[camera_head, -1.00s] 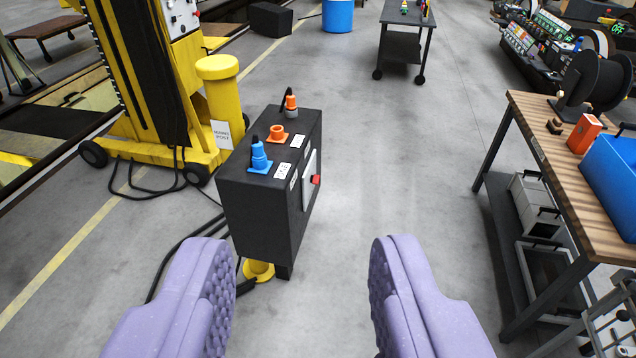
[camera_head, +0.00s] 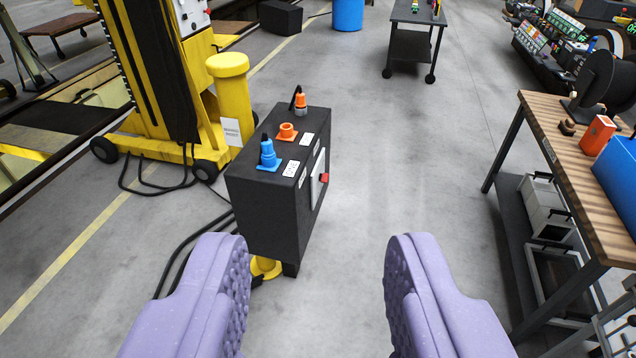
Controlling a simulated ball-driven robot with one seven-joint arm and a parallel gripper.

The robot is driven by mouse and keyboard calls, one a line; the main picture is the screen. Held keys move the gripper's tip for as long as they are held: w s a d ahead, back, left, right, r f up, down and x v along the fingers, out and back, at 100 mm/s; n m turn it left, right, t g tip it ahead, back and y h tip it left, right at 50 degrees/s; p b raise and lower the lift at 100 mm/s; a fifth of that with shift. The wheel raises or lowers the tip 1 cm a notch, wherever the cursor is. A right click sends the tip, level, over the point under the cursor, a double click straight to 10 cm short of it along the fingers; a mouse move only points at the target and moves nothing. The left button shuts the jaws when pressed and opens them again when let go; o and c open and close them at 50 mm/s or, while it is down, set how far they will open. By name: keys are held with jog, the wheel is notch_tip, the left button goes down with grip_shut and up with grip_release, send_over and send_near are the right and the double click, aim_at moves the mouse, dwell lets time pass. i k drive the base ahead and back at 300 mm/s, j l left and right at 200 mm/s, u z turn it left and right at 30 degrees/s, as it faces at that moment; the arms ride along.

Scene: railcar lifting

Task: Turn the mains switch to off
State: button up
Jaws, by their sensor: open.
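The mains switch is a small red handle (camera_head: 324,177) on a grey plate (camera_head: 318,182) on the right side face of a black cabinet (camera_head: 262,215). The plate is seen at a steep angle, so I cannot read the switch's setting. The cabinet's top carries a blue plug (camera_head: 267,152), an empty-looking orange socket (camera_head: 287,132) and an orange-and-grey plug (camera_head: 300,102). My gripper (camera_head: 318,290) has two purple, studded fingers spread wide apart with nothing between them. In the picture it lies below and in front of the cabinet, apart from the switch.
A yellow lifting column (camera_head: 205,150) and yellow post (camera_head: 229,100) stand left of the cabinet. Black cables (camera_head: 195,245) lie on the floor there. A wooden-topped workbench (camera_head: 570,150) stands at right. The floor between cabinet and workbench is clear.

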aim_at(323, 178)
jog(key=i+l+z, duration=0.1)
jog(key=i+l, duration=0.15)
jog(key=i, duration=0.7)
jog(key=i+l+z, duration=0.15)
jog(key=i, duration=0.85)
jog(key=i+l+z, duration=0.1)
jog(key=i, duration=0.9)
